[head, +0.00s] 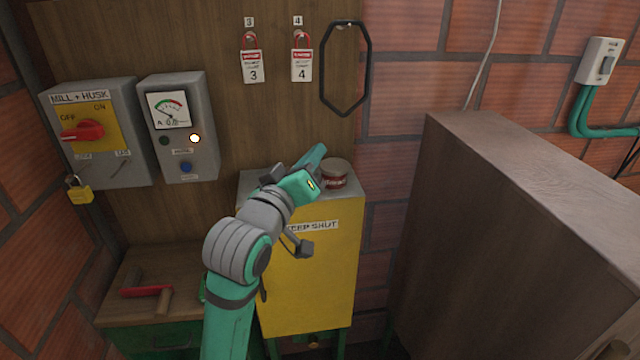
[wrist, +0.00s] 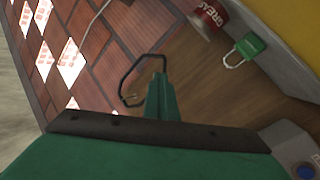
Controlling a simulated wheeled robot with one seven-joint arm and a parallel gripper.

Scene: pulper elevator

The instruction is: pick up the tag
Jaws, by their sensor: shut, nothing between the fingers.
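Two red-and-white tags hang on the wooden board in the head view, the one marked 3 (head: 253,66) on the left and the one marked 4 (head: 301,64) on the right. Each hangs from a red shackle under a small number label. My gripper (head: 318,153) is shut and empty, below the tags and over the top of the yellow cabinet. Its closed green fingers (wrist: 159,82) point toward the board in the wrist view. Neither tag shows in the wrist view.
A grease can (head: 335,174) and a green padlock (wrist: 250,46) sit on the yellow cabinet (head: 325,270). A black loop (head: 369,70) hangs right of the tags. Grey switch boxes (head: 182,125) are left. A dark wooden cabinet (head: 480,220) stands right.

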